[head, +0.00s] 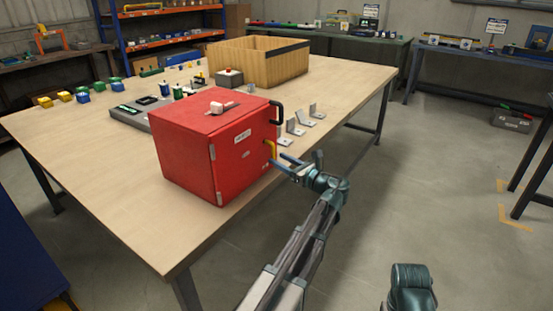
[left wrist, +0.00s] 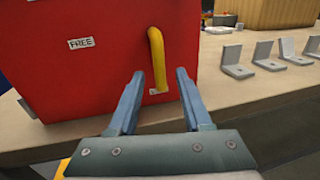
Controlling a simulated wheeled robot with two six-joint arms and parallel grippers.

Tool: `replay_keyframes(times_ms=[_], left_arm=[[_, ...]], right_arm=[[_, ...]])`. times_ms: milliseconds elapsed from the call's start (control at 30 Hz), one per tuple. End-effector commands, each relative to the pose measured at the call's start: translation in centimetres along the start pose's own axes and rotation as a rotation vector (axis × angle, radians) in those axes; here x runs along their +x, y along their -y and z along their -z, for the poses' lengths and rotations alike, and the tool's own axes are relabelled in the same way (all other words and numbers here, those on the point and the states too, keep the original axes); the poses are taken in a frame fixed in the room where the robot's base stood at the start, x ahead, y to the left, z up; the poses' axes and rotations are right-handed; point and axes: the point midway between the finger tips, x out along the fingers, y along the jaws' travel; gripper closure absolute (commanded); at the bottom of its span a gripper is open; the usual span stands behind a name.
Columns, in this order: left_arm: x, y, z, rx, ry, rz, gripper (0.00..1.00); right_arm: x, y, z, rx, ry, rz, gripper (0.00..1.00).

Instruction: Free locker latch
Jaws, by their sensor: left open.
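The red locker (head: 208,150) stands on the workbench near its front edge, its door facing me and shut as far as I can tell. A yellow latch handle (head: 270,149) is on the right side of the door front. In the left wrist view the yellow latch (left wrist: 157,58) hangs roughly upright, with a white "FREE" label (left wrist: 80,43) to its left. My left gripper (head: 283,166) is open, its fingers (left wrist: 157,90) apart on either side of the latch's lower part in the picture; I cannot tell whether they touch it. My right gripper is not visible.
Several grey metal brackets (head: 295,127) stand right of the locker on the workbench (head: 100,180). A wooden crate (head: 257,60) is farther back. A black handle (head: 276,112) sticks out from the locker's right side.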

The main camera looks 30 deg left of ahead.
Motion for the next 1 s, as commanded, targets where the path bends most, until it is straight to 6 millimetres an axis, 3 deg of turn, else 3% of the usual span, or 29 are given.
replay_keyframes(times_ms=[200,567,833,1000], left_arm=[[1.9,0.0,0.0,0.000,0.000,-0.001,0.51],[2.2,0.0,0.0,0.000,0.000,0.000,0.51],[2.2,0.0,0.0,0.000,0.000,0.000,0.99],[2.2,0.0,0.0,0.000,0.000,0.000,1.00]], right_arm=[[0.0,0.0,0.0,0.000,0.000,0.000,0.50],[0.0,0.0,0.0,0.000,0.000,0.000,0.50],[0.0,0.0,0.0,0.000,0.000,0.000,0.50],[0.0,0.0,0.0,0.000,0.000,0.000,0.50]])
